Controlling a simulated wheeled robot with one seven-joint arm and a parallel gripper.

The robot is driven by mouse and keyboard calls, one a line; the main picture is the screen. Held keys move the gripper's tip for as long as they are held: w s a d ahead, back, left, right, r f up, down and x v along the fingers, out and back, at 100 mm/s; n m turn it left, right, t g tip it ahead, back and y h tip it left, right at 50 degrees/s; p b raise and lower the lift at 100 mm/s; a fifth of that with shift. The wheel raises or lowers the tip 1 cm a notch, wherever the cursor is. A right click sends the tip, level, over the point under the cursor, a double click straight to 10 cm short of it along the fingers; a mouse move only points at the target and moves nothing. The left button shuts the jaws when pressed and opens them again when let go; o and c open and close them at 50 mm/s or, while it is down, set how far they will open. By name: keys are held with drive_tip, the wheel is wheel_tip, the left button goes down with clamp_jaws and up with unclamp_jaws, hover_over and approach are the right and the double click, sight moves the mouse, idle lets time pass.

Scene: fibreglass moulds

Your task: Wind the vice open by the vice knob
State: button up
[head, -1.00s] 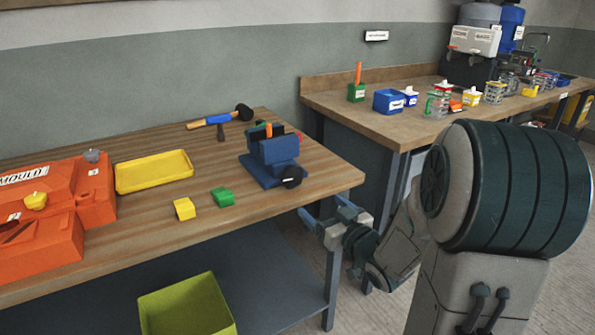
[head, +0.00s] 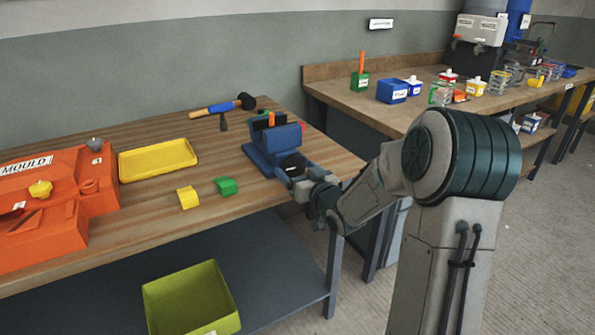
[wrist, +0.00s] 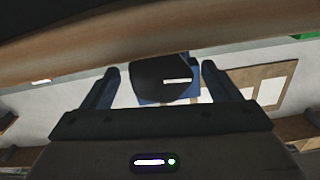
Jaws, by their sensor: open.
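The blue vice (head: 272,146) stands near the right end of the wooden workbench, with something orange held upright at its jaws. Its black vice knob (head: 293,164) faces the bench's right front edge. My gripper (head: 302,178) is at that knob. In the wrist view, the dark knob with a small white label (wrist: 163,80) sits between the two open fingers of my gripper (wrist: 160,85), with a gap showing at its right side. Part of the knob is hidden by my gripper in the head view.
Left of the vice lie a green block (head: 226,186), a yellow block (head: 187,197), a yellow tray (head: 158,160) and an orange mould (head: 60,200). A hammer (head: 222,108) lies behind. A green bin (head: 190,300) is below. A second bench (head: 340,95) stands at the right.

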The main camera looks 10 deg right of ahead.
drive_tip(key=shift+w+a, duration=0.1)
drive_tip(key=shift+w, duration=0.2)
drive_tip(key=c, duration=1)
drive_tip(key=b, duration=0.1)
drive_tip(key=n+b, duration=0.1)
drive_tip(key=shift+f+n+b, duration=0.25)
drive_tip(key=shift+n+b, duration=0.05)
drive_tip(key=shift+b, duration=0.05)
drive_tip(key=shift+r+n+b, duration=0.25)
drive_tip(key=shift+n+b, duration=0.55)
drive_tip(key=o, duration=1)
